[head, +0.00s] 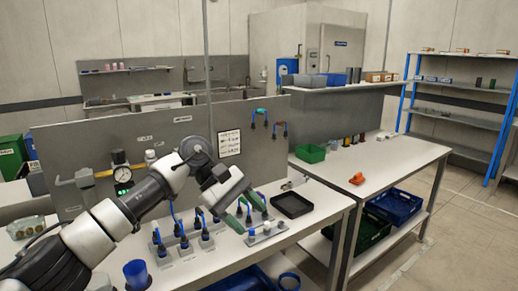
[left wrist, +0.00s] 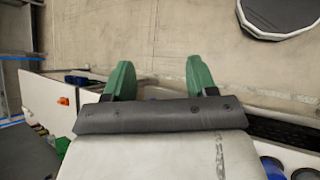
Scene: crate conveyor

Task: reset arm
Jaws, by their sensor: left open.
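My left arm comes in from the left and reaches over the bench (head: 310,215). Its gripper (head: 246,211) has green fingers that point down toward the bench top, close to a grey block with fittings (head: 266,233). In the left wrist view the two green fingers of the gripper (left wrist: 160,78) stand wide apart with nothing between them. The gripper is open and empty. My right gripper does not show.
Several blue-topped fittings (head: 205,238) stand on the bench below my arm. A black tray (head: 292,204) lies right of the gripper. A grey panel (head: 255,150) rises behind. The second table (head: 385,155) holds a green bin (head: 310,153) and an orange part (head: 357,179).

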